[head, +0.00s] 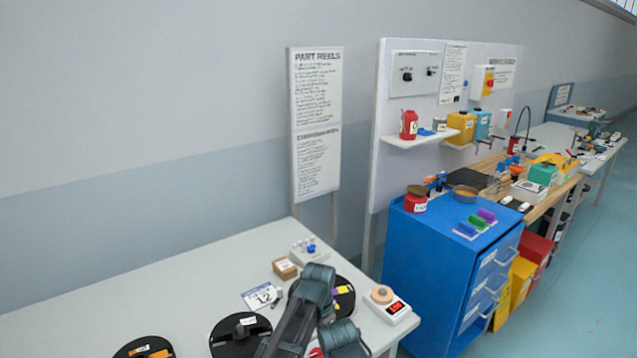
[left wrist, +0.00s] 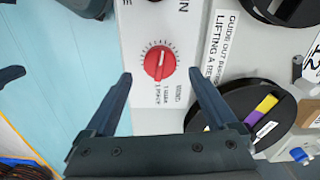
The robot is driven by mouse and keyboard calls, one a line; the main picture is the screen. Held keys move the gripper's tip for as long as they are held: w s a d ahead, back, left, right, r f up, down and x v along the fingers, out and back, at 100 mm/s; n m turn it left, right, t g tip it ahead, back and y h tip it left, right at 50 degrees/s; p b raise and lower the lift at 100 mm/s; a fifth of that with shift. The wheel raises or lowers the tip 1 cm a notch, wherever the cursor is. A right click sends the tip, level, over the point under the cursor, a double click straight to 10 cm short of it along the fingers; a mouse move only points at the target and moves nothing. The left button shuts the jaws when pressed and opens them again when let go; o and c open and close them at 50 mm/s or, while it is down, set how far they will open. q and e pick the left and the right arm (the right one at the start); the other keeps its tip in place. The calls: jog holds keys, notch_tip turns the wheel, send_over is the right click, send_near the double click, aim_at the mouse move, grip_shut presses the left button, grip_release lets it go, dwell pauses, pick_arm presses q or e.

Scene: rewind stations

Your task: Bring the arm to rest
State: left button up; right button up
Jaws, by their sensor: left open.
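My left gripper (left wrist: 161,76) shows in the left wrist view with its two dark fingers spread apart and nothing between them. A red knob (left wrist: 160,62) on a white panel (left wrist: 148,25) shows just beyond the gap between the fingertips. In the head view dark arm links of mine (head: 298,322) rise from the bottom edge over the grey table (head: 120,300); no fingertips can be made out there. I cannot see a gripper that is clearly my right one.
Black reels (head: 240,345) lie on the table around the arm. A small brown box (head: 285,268) sits behind the arm. The table's left part is clear.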

pick_arm(q)
jog(key=shift+r+p, duration=0.95)
jog(key=shift+r, duration=0.4)
